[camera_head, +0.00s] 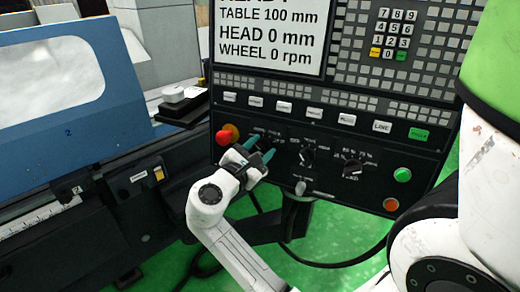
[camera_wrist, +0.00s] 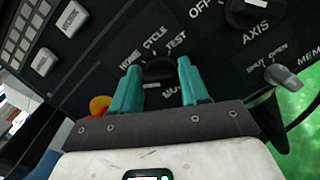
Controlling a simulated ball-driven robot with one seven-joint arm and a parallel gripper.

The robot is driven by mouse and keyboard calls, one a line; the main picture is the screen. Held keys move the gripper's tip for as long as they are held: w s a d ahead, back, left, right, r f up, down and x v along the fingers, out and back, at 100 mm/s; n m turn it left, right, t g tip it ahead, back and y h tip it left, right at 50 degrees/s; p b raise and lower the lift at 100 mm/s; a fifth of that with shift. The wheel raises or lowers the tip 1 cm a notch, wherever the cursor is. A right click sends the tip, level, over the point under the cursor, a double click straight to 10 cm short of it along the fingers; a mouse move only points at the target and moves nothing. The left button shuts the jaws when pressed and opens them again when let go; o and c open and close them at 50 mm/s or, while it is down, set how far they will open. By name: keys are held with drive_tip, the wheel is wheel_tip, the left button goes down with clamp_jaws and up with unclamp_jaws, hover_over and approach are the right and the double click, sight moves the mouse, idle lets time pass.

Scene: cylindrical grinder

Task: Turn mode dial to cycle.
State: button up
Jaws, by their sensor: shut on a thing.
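The mode dial (camera_wrist: 158,72) is a dark knob on the black control panel, between my teal fingers in the wrist view. The labels HOME, CYCLE and TEST are printed around its far side. A further label is partly covered below it. I cannot tell which label the dial points to. My gripper (camera_wrist: 159,80) is shut on the dial, one finger on each side. In the head view my gripper (camera_head: 263,150) reaches the panel's lower left, and its fingers largely hide the dial.
A red mushroom button (camera_head: 227,134) sits close to the left of my gripper. The axis dial (camera_head: 307,155), another dial (camera_head: 353,167) and a small grey lever (camera_head: 300,187) lie to the right. The blue machine cover (camera_head: 60,110) stands left. Green floor shows below the panel.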

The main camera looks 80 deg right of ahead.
drive_tip(key=shift+c, duration=0.5)
drive_tip(key=shift+m, duration=0.4)
drive_tip(key=m+b, duration=0.1)
drive_tip(key=m, duration=0.2)
drive_tip(key=shift+f+g+y, duration=0.15)
drive_tip(key=shift+g+y, duration=0.15)
drive_tip(key=shift+g, duration=0.1)
drive_tip(key=m+y+b, duration=0.1)
drive_tip(key=m, duration=0.4)
drive_tip(key=shift+f, duration=0.1)
drive_tip(key=m+y+b, duration=0.1)
drive_tip(key=m+b, duration=0.1)
drive_tip(key=m, duration=0.2)
drive_tip(key=shift+f+m, duration=0.1)
drive_tip(key=shift+m, duration=0.2)
drive_tip(key=shift+s+m+y+b, duration=0.1)
drive_tip(key=shift+m+y+b, duration=0.2)
drive_tip(key=shift+m+b, duration=0.75)
drive_tip(key=shift+m+p, duration=0.35)
drive_tip(key=shift+m, duration=0.2)
